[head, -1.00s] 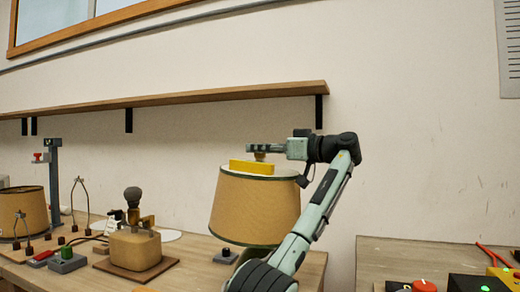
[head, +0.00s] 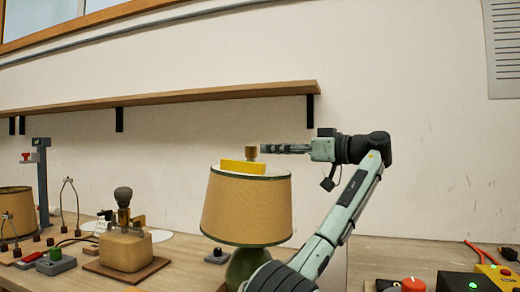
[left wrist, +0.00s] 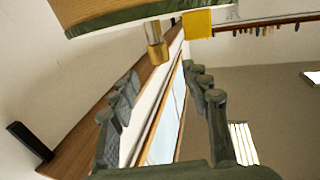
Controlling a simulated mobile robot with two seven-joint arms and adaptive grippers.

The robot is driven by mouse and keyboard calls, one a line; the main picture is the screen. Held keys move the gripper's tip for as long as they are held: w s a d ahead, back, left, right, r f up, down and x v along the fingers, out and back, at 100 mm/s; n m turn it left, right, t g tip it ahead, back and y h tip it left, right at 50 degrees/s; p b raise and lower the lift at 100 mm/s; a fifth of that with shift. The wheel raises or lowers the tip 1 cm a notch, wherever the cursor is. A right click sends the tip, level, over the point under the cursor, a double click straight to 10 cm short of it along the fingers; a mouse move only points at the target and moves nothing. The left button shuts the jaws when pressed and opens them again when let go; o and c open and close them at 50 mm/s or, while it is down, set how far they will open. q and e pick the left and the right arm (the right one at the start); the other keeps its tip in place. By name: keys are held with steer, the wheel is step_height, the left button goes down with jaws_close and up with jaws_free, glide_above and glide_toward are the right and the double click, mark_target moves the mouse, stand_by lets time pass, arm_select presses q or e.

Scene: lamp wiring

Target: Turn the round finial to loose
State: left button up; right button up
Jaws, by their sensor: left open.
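The round finial (head: 251,152) is a small brownish knob standing upright on top of the tan lampshade (head: 246,210), beside a yellow block (head: 238,166). In the left wrist view the brass-coloured finial (left wrist: 156,46) shows beyond the fingertips, near the yellow block (left wrist: 197,24) and the shade's green rim (left wrist: 140,14). My left gripper (head: 266,149) is level with the finial, just to its right, with a small gap. In the wrist view its fingers (left wrist: 162,77) are spread apart with nothing between them. My right gripper is not in view.
The lamp stands on a wooden table with a green base (head: 250,262). A wall shelf (head: 180,98) runs behind. A bench with a red knob (head: 413,285) is at right.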

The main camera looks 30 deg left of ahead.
arm_select(q)
steer(key=d, duration=0.3)
steer(key=shift+s+d, duration=0.1)
steer(key=shift+d, duration=0.3)
